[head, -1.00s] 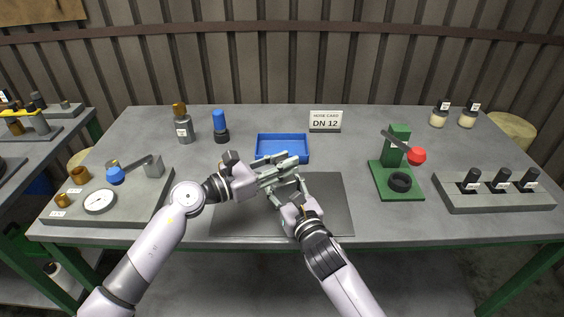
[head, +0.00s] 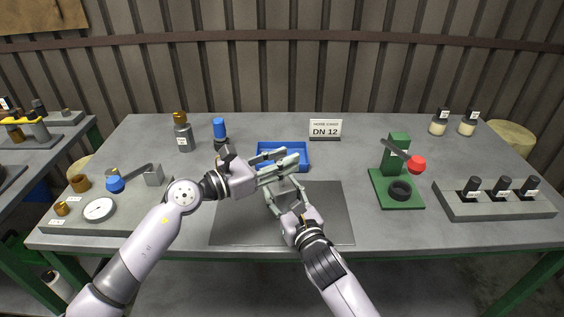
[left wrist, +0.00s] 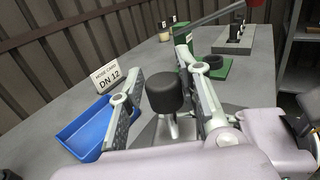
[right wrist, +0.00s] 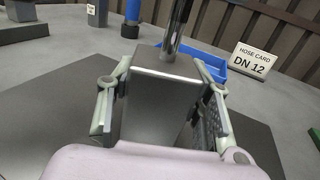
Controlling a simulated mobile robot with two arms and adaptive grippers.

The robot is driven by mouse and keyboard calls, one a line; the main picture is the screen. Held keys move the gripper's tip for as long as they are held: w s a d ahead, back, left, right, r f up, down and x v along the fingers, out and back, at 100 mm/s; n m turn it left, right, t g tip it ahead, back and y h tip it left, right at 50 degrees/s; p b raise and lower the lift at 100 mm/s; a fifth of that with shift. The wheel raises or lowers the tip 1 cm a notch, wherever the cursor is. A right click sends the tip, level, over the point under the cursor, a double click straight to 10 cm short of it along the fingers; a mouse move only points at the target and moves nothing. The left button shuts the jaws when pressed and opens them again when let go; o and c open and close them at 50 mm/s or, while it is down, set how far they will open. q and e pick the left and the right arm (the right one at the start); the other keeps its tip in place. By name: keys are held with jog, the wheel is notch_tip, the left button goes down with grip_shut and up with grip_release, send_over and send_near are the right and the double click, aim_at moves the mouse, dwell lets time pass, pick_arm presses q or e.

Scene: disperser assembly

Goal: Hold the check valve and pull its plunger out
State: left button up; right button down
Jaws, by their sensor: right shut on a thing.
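The check valve is a grey block body (right wrist: 160,100) with a shiny metal stem (right wrist: 175,32) rising from its top. My right gripper (head: 287,198) is shut on the body, one finger on each side, above the dark mat. In the left wrist view, the plunger's black cap (left wrist: 166,92) sits on a pale stem. My left gripper (head: 280,166) is just above the right one, its fingers spread on either side of the cap. Gaps show between the cap and both fingers. In the head view the fingers hide most of the valve.
A blue tray (head: 300,165) lies behind the grippers, with the hose card (head: 325,128) behind it. A green stand with a red knob (head: 417,165) is to the right. The dark mat (head: 330,222) has bare room around my right gripper. A gauge board (head: 140,218) is at left.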

pick_arm(q)
jog(key=o, duration=0.3)
jog(key=shift+f, duration=0.1)
jog(key=shift+s, duration=0.1)
jog(key=v, duration=1.2)
pick_arm(e)
jog(key=c, duration=0.7)
grip_release()
